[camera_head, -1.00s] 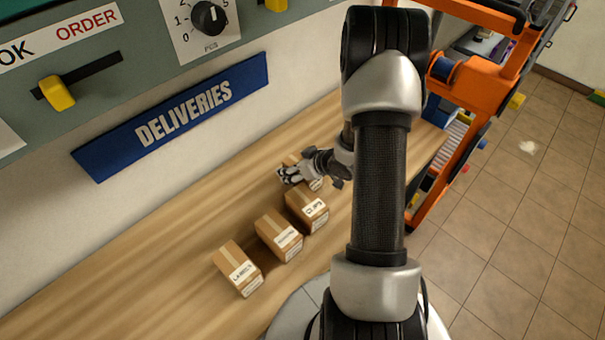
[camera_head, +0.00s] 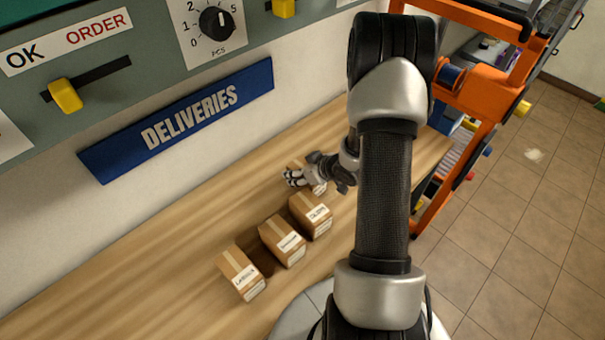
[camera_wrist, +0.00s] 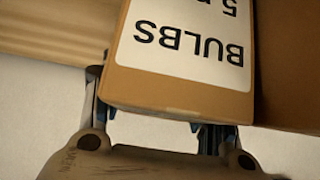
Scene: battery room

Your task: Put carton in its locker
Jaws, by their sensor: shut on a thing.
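A brown carton with a white label reading "BULBS" (camera_wrist: 180,88) fills the upper middle of the wrist view. My gripper (camera_wrist: 152,128) has one finger on each side of it and is shut on it. In the head view my gripper (camera_head: 300,178) is at the far end of a row of cartons on the wooden counter, and it mostly hides the held carton (camera_head: 319,188). I cannot tell whether the held carton touches the counter. No locker can be made out.
Three more labelled cartons stand nearer on the counter (camera_head: 150,270): one (camera_head: 308,213), one (camera_head: 280,240) and one (camera_head: 240,272). A blue "DELIVERIES" sign (camera_head: 185,120) is on the wall below a control panel (camera_head: 140,30). An orange frame (camera_head: 487,90) stands at right, beside open tiled floor (camera_head: 520,220).

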